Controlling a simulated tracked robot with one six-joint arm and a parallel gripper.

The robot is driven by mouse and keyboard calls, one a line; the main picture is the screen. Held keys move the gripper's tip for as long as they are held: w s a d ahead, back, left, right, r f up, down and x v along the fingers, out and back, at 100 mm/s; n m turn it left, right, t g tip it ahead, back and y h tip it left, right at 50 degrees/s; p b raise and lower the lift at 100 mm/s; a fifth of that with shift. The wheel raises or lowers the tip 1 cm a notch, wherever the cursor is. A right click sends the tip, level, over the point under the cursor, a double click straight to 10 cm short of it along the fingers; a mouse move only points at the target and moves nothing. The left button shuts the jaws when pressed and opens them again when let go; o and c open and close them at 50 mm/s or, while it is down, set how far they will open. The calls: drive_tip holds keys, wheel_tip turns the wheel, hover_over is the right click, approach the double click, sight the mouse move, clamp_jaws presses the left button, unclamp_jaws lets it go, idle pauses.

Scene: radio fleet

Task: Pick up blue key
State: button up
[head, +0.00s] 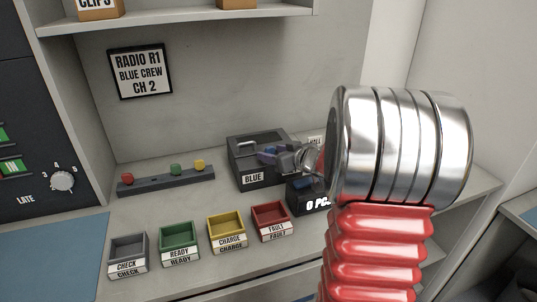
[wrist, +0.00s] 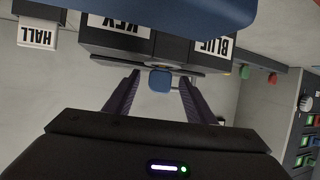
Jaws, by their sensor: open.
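A small blue piece, which looks like the blue key (wrist: 160,80), shows in the wrist view in front of a dark box face with a KEY label (wrist: 118,25). My gripper (wrist: 159,77) is open, with one dark finger on each side of the blue piece. I cannot tell whether the fingers touch it. In the head view my gripper (head: 268,156) is in front of the dark box labelled BLUE (head: 253,178). My own arm hides much of the area to its right.
A row of trays stands in front: grey CHECK (head: 128,246), green READY (head: 180,236), yellow CHARGE (head: 227,225) and red FAULT (head: 271,214). A dark bar (head: 165,182) with coloured knobs lies behind. A HALL label (wrist: 38,37) is beside the KEY box.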

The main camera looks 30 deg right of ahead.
drive_tip(key=shift+c, duration=0.5)
drive_tip(key=c, duration=1.1)
wheel_tip(320, 180, up, 10)
idle(0.4)
